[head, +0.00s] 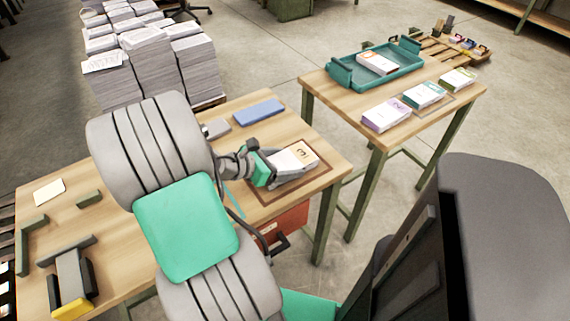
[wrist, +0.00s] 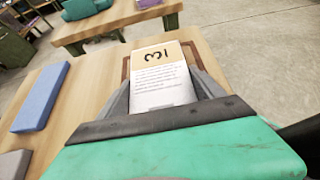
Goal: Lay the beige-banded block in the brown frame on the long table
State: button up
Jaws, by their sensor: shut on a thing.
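The beige-banded block (wrist: 165,85) is a white stack of pages with a beige band marked 3 at its far end. My gripper (head: 279,166) is shut on it, with a finger along each side in the wrist view. The block (head: 300,156) also shows in the head view, over the brown frame (head: 262,198) near the right end of the long table (head: 240,204). The frame's brown edge shows around the block. I cannot tell whether the block touches the surface inside the frame.
A blue block (head: 259,112) and a small grey object (head: 215,128) lie on the long table behind my gripper. A second table (head: 328,96) at the right bears a teal tray (head: 388,78) and several banded blocks. Tall paper stacks (head: 150,65) stand behind.

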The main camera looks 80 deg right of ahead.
jog(key=shift+f, duration=0.15)
jog(key=o, duration=1.8)
jog(key=shift+w+r, duration=0.1)
jog(key=shift+r, duration=0.15)
jog(key=p+v, duration=0.3)
jog(key=v, duration=0.8)
jog(key=shift+w+a+r, duration=0.15)
jog(key=shift+w+a, duration=0.1)
jog(key=shift+a, duration=0.05)
